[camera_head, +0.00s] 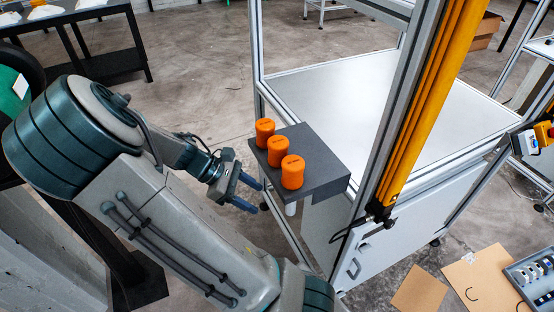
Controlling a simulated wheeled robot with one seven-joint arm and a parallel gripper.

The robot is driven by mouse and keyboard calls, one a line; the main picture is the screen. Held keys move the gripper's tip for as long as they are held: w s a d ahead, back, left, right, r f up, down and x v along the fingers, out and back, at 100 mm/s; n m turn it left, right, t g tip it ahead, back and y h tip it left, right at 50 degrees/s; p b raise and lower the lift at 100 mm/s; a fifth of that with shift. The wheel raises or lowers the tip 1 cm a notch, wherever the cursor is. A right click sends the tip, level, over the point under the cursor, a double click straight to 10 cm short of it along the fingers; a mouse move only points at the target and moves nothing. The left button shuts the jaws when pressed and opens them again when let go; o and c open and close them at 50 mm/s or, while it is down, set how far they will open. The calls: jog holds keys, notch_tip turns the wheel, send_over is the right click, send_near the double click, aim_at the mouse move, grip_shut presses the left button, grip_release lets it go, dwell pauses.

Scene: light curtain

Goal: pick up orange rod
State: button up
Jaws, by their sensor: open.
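Three short, thick orange cylinders stand upright in a row on a dark grey shelf (322,190). They are the back cylinder (265,133), the middle cylinder (278,152) and the front cylinder (292,173), each with small dark markings. They are the only orange rod-like things I see, and I cannot tell which one is meant. My gripper (254,194) is open and empty, to the left of the shelf. Its two blue-grey fingers point right, toward the shelf's left edge, and appear apart from the cylinders.
The shelf is fixed to a metal-framed workstation with a pale worktop (365,95). A yellow light-curtain post (432,100) rises right of the shelf. A white cylindrical part (291,208) shows beneath the shelf. A dark table (110,62) stands at the back left.

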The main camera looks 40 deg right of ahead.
jog(key=w+d+r+n+g+h, duration=0.1)
jog(key=w+d+r+n+h, duration=0.1)
jog(key=w+h, duration=0.15)
jog(key=n+h+b, duration=0.1)
jog(key=n+h, duration=0.1)
jog(key=h, duration=0.4)
send_near(285, 147)
notch_tip(285, 147, down, 2)
jog(key=w+a, duration=0.1)
jog(key=w, duration=0.2)
jog(key=x, duration=0.7)
jog(key=shift+s+d+f+p, duration=0.15)
jog(key=shift+s+d+p, duration=0.05)
jog(key=shift+p, duration=0.2)
jog(key=shift+p+x, duration=0.7)
jog(key=shift+x, duration=2)
jog(key=shift+c, duration=0.2)
jog(key=c, duration=0.7)
